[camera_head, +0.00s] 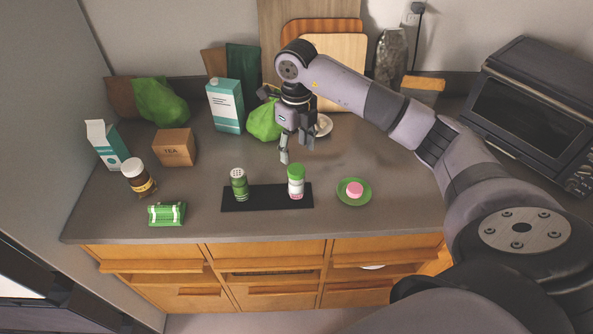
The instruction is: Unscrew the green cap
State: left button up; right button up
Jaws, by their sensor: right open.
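A small bottle with a green cap (296,170) stands upright on a black mat (268,197). Its body is white (296,185) with pink at the base. Left of it on the same mat stands a green shaker (239,186) with a pale, holed top. My right gripper (296,156) points down behind and above the capped bottle. It is open with nothing between its fingers, and it looks apart from the cap. My left gripper is not in view.
Right of the mat is a green plate (346,200) with a pink piece. A black oven (535,105) is at right. The front counter strip is mostly clear.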

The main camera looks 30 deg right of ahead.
aim_at(296, 169)
jog(key=shift+f+b, duration=2.15)
jog(key=shift+f, duration=1.35)
jog(key=shift+c, duration=0.4)
jog(key=c, duration=0.9)
jog(key=shift+f, duration=0.1)
jog(key=shift+f+n+b, duration=0.1)
jog(key=shift+n+b, duration=0.5)
jog(key=shift+n, duration=0.1)
jog(key=n+b, duration=0.1)
jog(key=n, duration=0.2)
jog(key=shift+s+b, duration=0.1)
jog(key=shift+b, duration=0.2)
jog(key=shift+n, duration=0.9)
